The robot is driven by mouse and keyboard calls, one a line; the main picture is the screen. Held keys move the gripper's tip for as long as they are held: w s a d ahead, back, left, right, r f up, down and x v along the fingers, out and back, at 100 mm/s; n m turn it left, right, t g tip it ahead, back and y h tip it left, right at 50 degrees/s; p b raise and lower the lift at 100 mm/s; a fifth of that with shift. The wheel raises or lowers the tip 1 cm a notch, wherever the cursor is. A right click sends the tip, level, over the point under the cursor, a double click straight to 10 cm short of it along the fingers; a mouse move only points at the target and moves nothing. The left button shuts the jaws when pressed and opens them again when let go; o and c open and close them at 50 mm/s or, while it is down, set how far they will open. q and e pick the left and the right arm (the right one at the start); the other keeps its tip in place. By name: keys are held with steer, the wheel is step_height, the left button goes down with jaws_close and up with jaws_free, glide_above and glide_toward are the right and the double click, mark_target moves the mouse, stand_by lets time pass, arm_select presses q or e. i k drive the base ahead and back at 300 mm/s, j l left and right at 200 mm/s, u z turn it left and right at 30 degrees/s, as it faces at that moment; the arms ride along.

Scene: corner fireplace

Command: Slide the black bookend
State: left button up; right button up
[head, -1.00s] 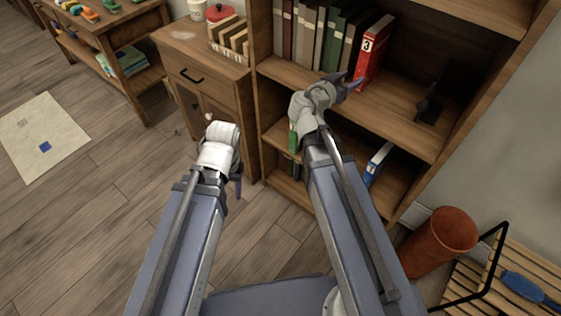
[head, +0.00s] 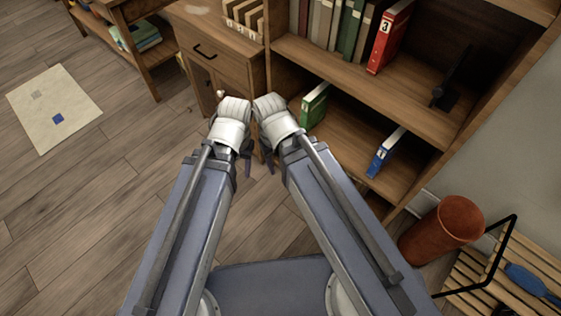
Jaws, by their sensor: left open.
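The black bookend (head: 447,86) stands at the right end of the middle bookcase shelf, dark against the shadowed side wall. A gap of bare shelf lies between it and the red binder marked 3 (head: 390,38), which ends the row of books (head: 340,25). My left gripper (head: 246,162) is low in front of the drawer cabinet, pointing down and open, with its fingers mostly hidden behind the wrist. My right gripper (head: 269,160) hangs just beside it, also mostly hidden by its wrist. Both are well away from the bookend.
The lower shelf holds a green binder (head: 315,106) and a blue binder (head: 386,152). A drawer cabinet (head: 215,50) stands left of the bookcase. A terracotta pot (head: 443,230) and a slatted bench (head: 500,270) stand at the right. The floor at left is clear around a pale mat (head: 52,108).

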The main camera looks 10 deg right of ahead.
mark_target(445, 97)
steer(key=z, duration=1.5)
